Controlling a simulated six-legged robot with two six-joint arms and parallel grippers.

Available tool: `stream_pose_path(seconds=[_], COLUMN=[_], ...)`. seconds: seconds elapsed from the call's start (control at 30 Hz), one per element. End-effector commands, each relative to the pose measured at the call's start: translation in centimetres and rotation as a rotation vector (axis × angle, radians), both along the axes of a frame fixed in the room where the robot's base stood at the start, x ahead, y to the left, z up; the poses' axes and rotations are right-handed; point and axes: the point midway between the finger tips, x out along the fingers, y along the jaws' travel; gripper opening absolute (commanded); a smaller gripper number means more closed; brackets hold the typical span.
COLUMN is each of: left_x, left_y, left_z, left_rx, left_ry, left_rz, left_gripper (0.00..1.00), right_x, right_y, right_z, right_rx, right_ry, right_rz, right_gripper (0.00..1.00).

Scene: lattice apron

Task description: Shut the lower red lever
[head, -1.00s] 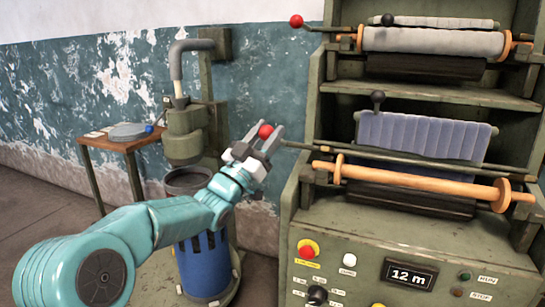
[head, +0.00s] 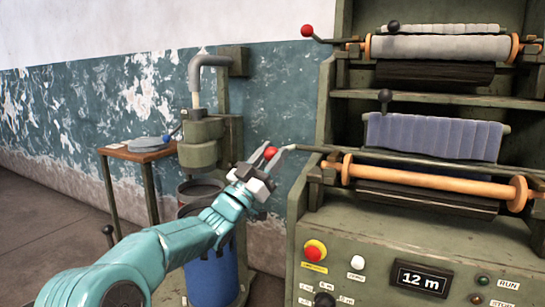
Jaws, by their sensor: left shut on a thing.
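The lower red lever (head: 271,152) shows as a red ball end at the left end of the lower rail on the green machine. My left gripper (head: 272,158) is shut on this red ball, its light fingers on either side of it. The lever's rod (head: 340,151) runs right from the gripper along the lower shelf, above an orange roller (head: 430,183). The upper red lever (head: 307,31) sticks out at the upper left of the machine, clear of the gripper. My right gripper is not in view.
The machine's front panel (head: 400,255) carries a red button (head: 315,250), a white button and a display reading 12 m. A blue drum (head: 211,270) stands below my left forearm. A small wooden table (head: 140,154) is at the left.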

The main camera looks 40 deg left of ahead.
Motion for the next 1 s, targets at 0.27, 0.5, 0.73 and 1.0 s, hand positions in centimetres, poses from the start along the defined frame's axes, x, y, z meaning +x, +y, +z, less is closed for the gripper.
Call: stream_pose_path(seconds=[0.27,0.5,0.73,1.0], left_x=[0.4,0.2,-0.4,-5.3], left_y=[-0.2,-0.3,-0.3,0.3], left_z=[-0.8,-0.5,-0.7,-4.2], left_rx=[-0.004,-0.004,-0.003,-0.004], left_ry=[0.020,0.013,0.009,0.012], left_rz=[-0.001,0.000,0.000,0.004], left_gripper=[0.00,0.62,0.62,0.62], right_x=[0.0,0.0,0.0,0.0], right_y=[0.0,0.0,0.0,0.0], right_z=[0.0,0.0,0.0,0.0], right_rx=[0.000,0.000,0.000,0.000], right_ry=[-0.001,0.000,0.000,-0.001], right_rz=[0.001,0.001,0.001,0.001], right_gripper=[0.43,0.43,0.43,0.43])
